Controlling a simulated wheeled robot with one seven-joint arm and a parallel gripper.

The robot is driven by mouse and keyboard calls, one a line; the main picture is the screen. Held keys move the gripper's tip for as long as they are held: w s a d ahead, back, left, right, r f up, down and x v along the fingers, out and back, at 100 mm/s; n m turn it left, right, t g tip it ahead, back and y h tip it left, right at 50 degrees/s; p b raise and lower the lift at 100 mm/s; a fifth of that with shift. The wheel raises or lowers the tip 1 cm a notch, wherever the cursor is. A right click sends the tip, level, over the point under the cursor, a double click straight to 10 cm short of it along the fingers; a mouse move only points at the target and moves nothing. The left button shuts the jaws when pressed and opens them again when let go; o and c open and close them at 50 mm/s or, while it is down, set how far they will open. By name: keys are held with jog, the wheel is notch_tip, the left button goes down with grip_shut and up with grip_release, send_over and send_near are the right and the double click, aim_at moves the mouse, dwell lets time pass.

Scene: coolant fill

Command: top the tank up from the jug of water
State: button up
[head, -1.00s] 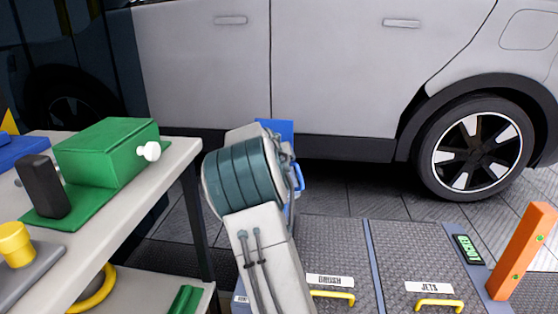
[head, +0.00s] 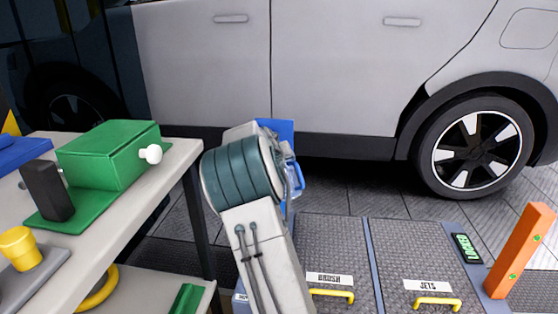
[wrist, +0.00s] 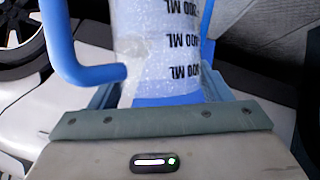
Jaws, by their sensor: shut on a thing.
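The jug (wrist: 158,45) is a clear vessel with black ML marks, a blue handle (wrist: 82,72) on its left and a blue base. It fills the middle of the wrist view, and its upper part is cut off. My gripper (wrist: 160,92) is shut on the jug near its base. In the head view my arm hides most of the jug; a bit of blue handle (head: 298,180) shows just right of the arm. The water level is not clear. I cannot make out the tank in either view.
A workbench (head: 130,205) with a green box (head: 112,155) stands at the left. A silver car (head: 330,70) is ahead. Floor panels labelled BRUSH (head: 330,240) and JETS (head: 415,245) have yellow handles. An orange post (head: 517,250) and a small green-lit display (head: 466,248) stand at the right.

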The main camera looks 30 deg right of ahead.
jog(key=shift+w+a+f+n+g+h+p, duration=0.15)
jog(key=shift+g+p, duration=0.2)
jog(key=shift+p, duration=0.7)
jog(key=shift+w+d+f+n+g+h+p, duration=0.15)
jog(key=shift+g+p, duration=0.25)
jog(key=shift+p, duration=0.6)
jog(key=shift+w+a+f+n+g+p, duration=0.1)
jog(key=shift+n+g+p, duration=0.2)
jog(key=shift+p, duration=0.75)
dwell(1.1)
jog(key=shift+w+a+f+n+g+p, duration=0.15)
jog(key=shift+f+g+p, duration=0.15)
jog(key=shift+p, duration=0.6)
jog(key=shift+w+d+f+n+g+p, duration=0.1)
jog(key=shift+f+g+p, duration=0.25)
jog(key=shift+p, duration=0.5)
jog(key=shift+w+a+f+n+g+p, duration=0.15)
jog(key=shift+g+p, duration=0.25)
jog(key=shift+p, duration=0.5)
dwell(1.0)
